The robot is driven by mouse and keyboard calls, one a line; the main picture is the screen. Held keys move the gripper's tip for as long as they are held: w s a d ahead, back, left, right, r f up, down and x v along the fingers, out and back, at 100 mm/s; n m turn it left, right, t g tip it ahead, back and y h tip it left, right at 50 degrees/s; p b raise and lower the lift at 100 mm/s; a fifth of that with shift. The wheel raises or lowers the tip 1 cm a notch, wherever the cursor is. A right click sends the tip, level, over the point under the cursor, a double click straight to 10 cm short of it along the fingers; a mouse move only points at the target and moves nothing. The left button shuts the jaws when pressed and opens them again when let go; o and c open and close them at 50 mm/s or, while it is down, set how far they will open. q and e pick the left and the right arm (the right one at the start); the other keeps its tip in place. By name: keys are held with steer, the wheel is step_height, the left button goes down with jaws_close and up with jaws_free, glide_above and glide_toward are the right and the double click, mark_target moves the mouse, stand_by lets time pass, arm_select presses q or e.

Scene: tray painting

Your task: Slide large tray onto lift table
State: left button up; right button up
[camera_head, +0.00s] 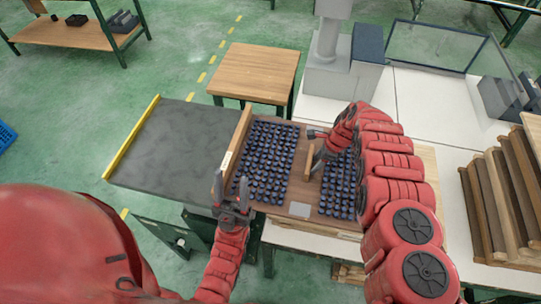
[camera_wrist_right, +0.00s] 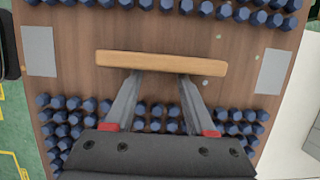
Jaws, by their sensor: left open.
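The large tray (camera_head: 299,210) is a brown wooden board with rows of blue pieces and a raised wooden strip on its left side. It lies on the white worktable, right beside the lift table (camera_head: 180,140), which has a dark grey top and a yellow left edge. My left gripper (camera_head: 231,190) is open at the tray's front left corner; contact is unclear. My right gripper (camera_wrist_right: 161,75) is open over the tray's middle. Its fingertips are spread and meet or pass behind the long side of a light wooden bar (camera_wrist_right: 160,62). The bar also shows in the head view (camera_head: 309,157).
A small wooden table (camera_head: 257,72) stands behind the tray. A grey machine (camera_head: 340,75) and a clear panel (camera_head: 432,45) stand at the back right. Stacked wooden strips (camera_head: 497,200) lie at the right. The lift table's top is bare.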

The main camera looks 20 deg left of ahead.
mark_target(278, 158)
steer(key=shift+s+a+f+b, duration=0.15)
steer(key=shift+a+b, duration=0.9)
steer(key=shift+a, duration=0.85)
steer(key=shift+a+b, duration=0.95)
steer(key=shift+a, duration=0.45)
steer(key=a+b, duration=0.2)
steer(key=a, duration=0.1)
steer(key=shift+a, duration=0.1)
steer(key=a+b, duration=0.3)
steer(key=shift+a, duration=0.2)
steer(key=shift+s+a+b, duration=0.1)
steer(key=shift+a+b, duration=0.5)
steer(key=shift+b, duration=0.3)
steer(key=shift+a+r, duration=0.1)
steer(key=shift+r, duration=0.1)
steer(key=shift+d+r+p, duration=0.1)
steer(key=shift+d+p, duration=0.35)
steer(key=shift+d, duration=0.35)
